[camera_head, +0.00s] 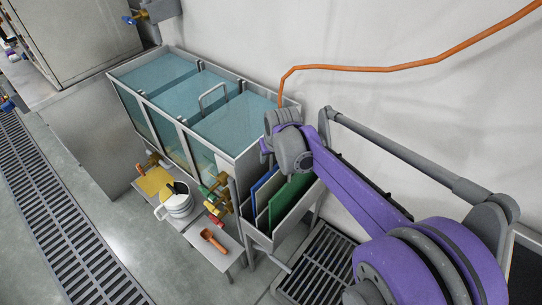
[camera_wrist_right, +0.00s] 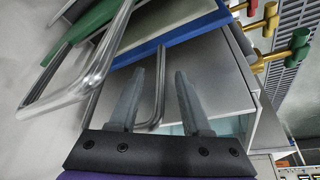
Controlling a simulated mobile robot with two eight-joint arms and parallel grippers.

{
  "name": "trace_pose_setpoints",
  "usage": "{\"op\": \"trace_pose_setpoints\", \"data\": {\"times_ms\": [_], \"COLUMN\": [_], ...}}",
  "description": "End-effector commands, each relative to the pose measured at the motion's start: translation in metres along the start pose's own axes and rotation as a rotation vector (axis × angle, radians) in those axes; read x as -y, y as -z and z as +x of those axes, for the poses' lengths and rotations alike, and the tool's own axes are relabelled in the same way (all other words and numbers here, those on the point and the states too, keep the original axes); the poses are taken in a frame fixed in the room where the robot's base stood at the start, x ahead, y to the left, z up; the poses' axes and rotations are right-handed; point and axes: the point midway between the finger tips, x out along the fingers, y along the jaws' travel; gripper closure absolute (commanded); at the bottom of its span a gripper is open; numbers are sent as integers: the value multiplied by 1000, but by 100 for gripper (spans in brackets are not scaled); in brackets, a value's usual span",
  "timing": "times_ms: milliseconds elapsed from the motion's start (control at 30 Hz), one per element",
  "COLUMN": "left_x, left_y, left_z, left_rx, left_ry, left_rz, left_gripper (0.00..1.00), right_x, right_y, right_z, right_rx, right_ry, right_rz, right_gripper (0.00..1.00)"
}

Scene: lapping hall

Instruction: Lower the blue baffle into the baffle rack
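The blue baffle (camera_head: 264,187) stands in the baffle rack (camera_head: 262,238) at the tank's near end, left of a green baffle (camera_head: 288,200). In the right wrist view the blue baffle (camera_wrist_right: 190,34) shows as a slanting blue edge beside a pale panel (camera_wrist_right: 150,38), with the green one (camera_wrist_right: 85,24) beyond. My right gripper (camera_wrist_right: 158,75) is open; a thin metal handle (camera_wrist_right: 161,85) shows between its fingers, not visibly clamped. In the head view my right gripper (camera_head: 268,148) is above the rack, its fingertips mostly hidden by my wrist. My left gripper is out of view.
The tank (camera_head: 180,125) holds blue-green liquid, with a handle (camera_head: 212,93) standing above it. Coloured valves (camera_head: 217,197) stick out beside the rack. A low shelf holds a white pot (camera_head: 178,203) and an orange scoop (camera_head: 213,240). An orange hose (camera_head: 400,66) runs along the wall.

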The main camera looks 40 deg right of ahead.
Motion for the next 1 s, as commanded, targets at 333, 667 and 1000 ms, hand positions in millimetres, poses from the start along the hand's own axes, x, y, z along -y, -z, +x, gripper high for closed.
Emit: {"op": "trace_pose_setpoints", "data": {"times_ms": [333, 667, 1000], "left_x": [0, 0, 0], "left_y": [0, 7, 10], "left_z": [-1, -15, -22], "left_rx": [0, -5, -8], "left_ry": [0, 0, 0], "left_rz": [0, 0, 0], "left_gripper": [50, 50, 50], "right_x": [0, 0, 0], "right_y": [0, 0, 0], "right_z": [-3, -63, -106], "right_rx": [2, 0, 0], "right_ry": [1, 1, 0], "right_rz": [1, 1, 0], "right_gripper": [50, 50, 50]}}
